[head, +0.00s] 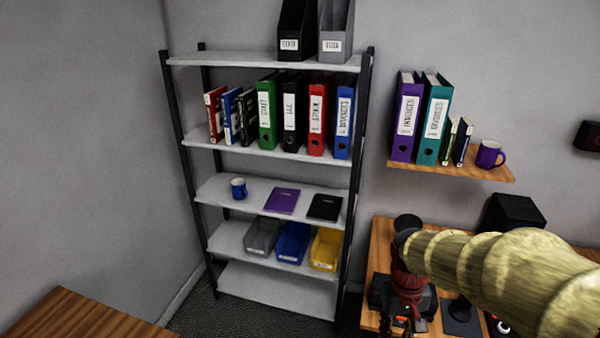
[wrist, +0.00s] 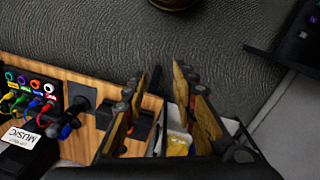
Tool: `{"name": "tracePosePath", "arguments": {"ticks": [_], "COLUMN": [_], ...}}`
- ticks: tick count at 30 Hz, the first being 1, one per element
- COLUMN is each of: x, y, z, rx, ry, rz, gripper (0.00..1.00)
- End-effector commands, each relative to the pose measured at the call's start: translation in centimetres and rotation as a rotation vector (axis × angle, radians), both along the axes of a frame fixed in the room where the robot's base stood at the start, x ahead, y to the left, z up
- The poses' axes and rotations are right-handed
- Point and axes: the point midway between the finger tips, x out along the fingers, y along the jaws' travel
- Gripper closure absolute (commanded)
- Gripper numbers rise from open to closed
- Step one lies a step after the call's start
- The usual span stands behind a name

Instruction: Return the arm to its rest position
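My arm (head: 500,262) reaches in from the right of the head view, over the wooden desk. My gripper (wrist: 167,74) shows in the wrist view, with its two wood-coloured fingers apart. The gap between the fingers is empty. A white and yellow item (wrist: 178,144) shows beyond the fingers, low in the gap; I cannot tell what it is. In the head view the fingers cannot be made out clearly.
Coloured cable plugs (wrist: 34,98) fill a black panel beside a "MUSIC" label (wrist: 20,139). The wooden desk (head: 381,240) holds dark equipment. A shelf rack (head: 240,258) stands left of it, and a wall shelf (head: 470,172) hangs above.

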Motion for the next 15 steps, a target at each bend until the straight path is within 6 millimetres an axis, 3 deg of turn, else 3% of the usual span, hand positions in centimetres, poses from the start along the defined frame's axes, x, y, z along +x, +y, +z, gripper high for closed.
{"name": "tracePosePath", "arguments": {"ticks": [6, 15], "x": [-4.9, -10.4], "y": [1.6, 3.0], "z": [2.8, 5.2], "rx": [0.033, 0.066], "ry": [-0.120, -0.307], "rz": [-0.051, -0.053], "gripper": [0.73, 0.73]}}
